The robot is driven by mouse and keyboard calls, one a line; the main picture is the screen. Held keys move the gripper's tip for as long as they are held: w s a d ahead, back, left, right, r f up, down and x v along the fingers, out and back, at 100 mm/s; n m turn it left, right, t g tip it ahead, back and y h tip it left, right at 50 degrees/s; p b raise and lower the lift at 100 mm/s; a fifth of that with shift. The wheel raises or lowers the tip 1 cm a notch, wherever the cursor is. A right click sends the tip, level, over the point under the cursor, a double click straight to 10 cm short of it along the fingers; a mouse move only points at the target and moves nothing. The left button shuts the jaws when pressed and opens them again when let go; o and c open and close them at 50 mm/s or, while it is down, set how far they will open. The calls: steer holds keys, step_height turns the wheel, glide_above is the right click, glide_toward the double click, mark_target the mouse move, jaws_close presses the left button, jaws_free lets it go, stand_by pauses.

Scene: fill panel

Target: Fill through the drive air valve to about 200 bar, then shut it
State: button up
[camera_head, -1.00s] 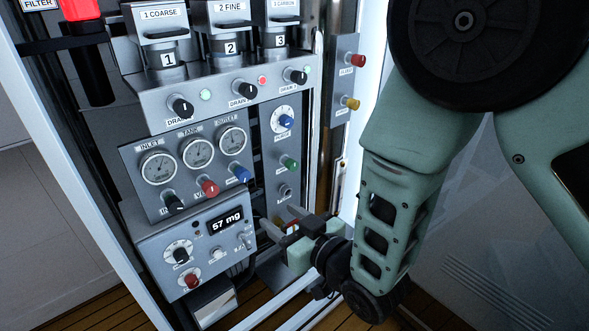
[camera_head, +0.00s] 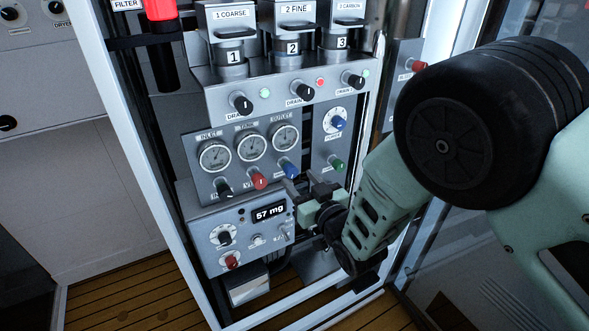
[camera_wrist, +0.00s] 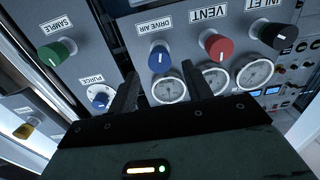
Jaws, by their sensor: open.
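The drive air valve is a blue knob with a white mark (camera_head: 290,170), at the right end of the knob row below the gauges. In the wrist view the knob (camera_wrist: 159,57) sits under its DRIVE AIR label. My gripper (camera_head: 303,183) is open and empty, close to the lower right of the knob in the head view. In the wrist view the fingertips (camera_wrist: 159,71) point at the knob, one on either side; I cannot tell contact. The tank gauge (camera_head: 250,146) is the middle dial; its needle is too small to read.
The red vent knob (camera_head: 259,180) and black inlet knob (camera_head: 225,190) are left of the blue one. The green sample knob (camera_head: 336,166) and blue purge knob (camera_head: 338,123) are to the right. A display (camera_head: 269,213) below reads 57 mg.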

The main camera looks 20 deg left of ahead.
mark_target(293, 173)
steer(key=shift+x, duration=1.9)
steer(key=c, duration=1)
